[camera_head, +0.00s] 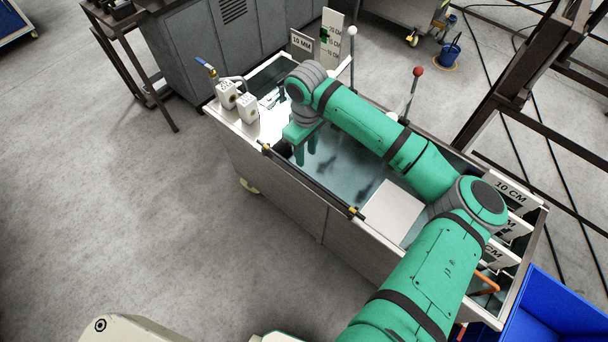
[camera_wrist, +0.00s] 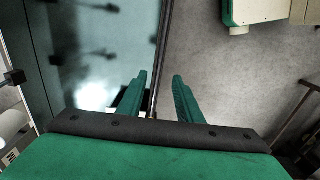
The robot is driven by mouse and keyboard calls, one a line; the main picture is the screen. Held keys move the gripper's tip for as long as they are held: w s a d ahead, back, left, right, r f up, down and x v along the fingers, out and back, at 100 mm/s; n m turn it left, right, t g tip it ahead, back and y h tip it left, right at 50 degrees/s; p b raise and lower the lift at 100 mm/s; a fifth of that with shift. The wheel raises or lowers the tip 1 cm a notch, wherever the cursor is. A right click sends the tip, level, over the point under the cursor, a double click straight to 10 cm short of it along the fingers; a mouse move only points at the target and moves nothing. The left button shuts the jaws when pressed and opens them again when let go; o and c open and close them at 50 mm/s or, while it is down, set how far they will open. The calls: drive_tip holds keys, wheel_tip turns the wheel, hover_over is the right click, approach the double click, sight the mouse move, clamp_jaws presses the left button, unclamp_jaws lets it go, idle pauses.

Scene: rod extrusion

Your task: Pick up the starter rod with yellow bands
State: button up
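The starter rod (camera_head: 309,181) is long, thin and dark, with yellow bands near its ends. It lies along the near long edge of the water-filled trough. In the wrist view the rod (camera_wrist: 162,50) runs from the top edge down to between my fingers. My gripper (camera_head: 305,150) is over the trough near the rod's left part, fingers pointing down. In the wrist view my gripper (camera_wrist: 157,95) is open, with one green finger on each side of the rod and visible gaps. I cannot tell how far the fingertips are above it.
The trough (camera_head: 275,195) has white fittings (camera_head: 248,108) at its left end and a pale plate (camera_head: 393,211) on the right. Upright levers and "CM" signs stand along it. A blue bin (camera_head: 560,310) is at lower right. The floor left is clear.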

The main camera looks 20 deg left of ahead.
hover_over(308, 176)
wheel_tip(308, 176, down, 5)
drive_tip(key=shift+w+d+r, duration=0.1)
drive_tip(key=shift+d+r, duration=0.05)
drive_tip(key=shift+r, duration=0.05)
drive_tip(key=shift+a+f, duration=0.2)
drive_tip(key=shift+f, duration=0.25)
wheel_tip(308, 176, down, 4)
drive_tip(key=shift+a+f, duration=0.1)
drive_tip(key=shift+a, duration=0.05)
drive_tip(key=shift+f, duration=0.4)
drive_tip(key=shift+w, duration=0.1)
drive_tip(key=c, duration=0.4)
drive_tip(key=shift+a, duration=0.2)
clamp_jaws()
drive_tip(key=shift+d+r, duration=0.1)
drive_tip(key=shift+d, duration=0.3)
